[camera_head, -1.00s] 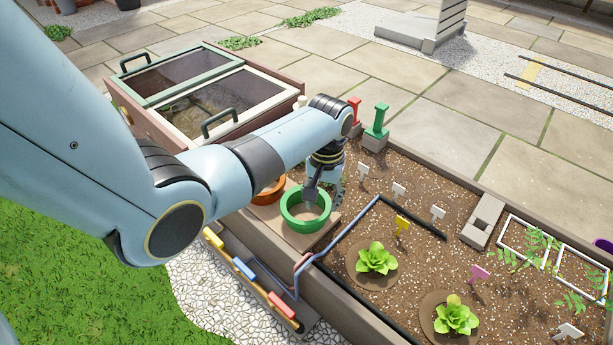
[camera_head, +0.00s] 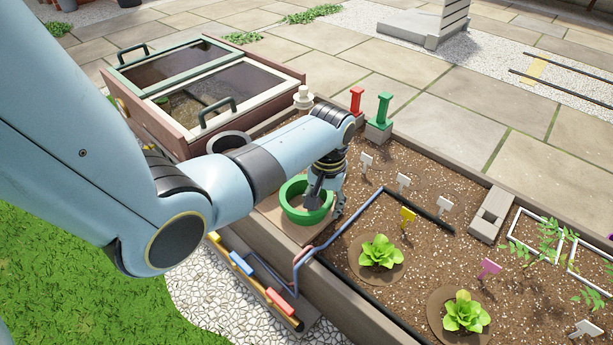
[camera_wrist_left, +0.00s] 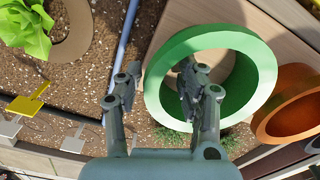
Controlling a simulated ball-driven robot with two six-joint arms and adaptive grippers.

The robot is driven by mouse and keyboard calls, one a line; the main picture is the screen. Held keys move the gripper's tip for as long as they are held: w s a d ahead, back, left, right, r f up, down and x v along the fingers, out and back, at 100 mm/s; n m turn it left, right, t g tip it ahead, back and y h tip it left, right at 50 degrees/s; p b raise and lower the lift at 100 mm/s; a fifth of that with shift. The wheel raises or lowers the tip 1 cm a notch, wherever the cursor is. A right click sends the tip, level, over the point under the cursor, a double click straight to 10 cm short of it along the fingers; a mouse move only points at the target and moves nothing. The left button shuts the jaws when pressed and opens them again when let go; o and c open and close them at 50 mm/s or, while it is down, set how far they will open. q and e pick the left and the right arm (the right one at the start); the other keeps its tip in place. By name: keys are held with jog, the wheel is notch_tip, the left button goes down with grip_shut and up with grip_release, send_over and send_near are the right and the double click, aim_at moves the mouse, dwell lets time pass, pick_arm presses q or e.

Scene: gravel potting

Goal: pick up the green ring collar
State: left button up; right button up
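The green ring collar (camera_head: 300,216) stands on a light board on the near side of the planting bed. It also shows in the left wrist view (camera_wrist_left: 255,55). My left gripper (camera_head: 326,203) points down at the ring's right side. In the left wrist view my left gripper (camera_wrist_left: 160,75) is open. One finger is over the ring's opening and the other is outside it, so the fingers are on either side of the wall. I cannot tell whether either finger touches it. My right gripper is not in view.
An orange ring (camera_wrist_left: 290,105) is beside the green one. A dark ring (camera_head: 230,141) shows behind my arm. A bent blue-grey rail (camera_head: 340,232), a yellow tag (camera_head: 407,215) and lettuces (camera_head: 380,252) lie to the right. A cold frame (camera_head: 205,90) stands behind.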

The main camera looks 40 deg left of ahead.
pick_arm(q)
grip_shut()
dwell(0.3)
jog(key=shift+r, duration=0.1)
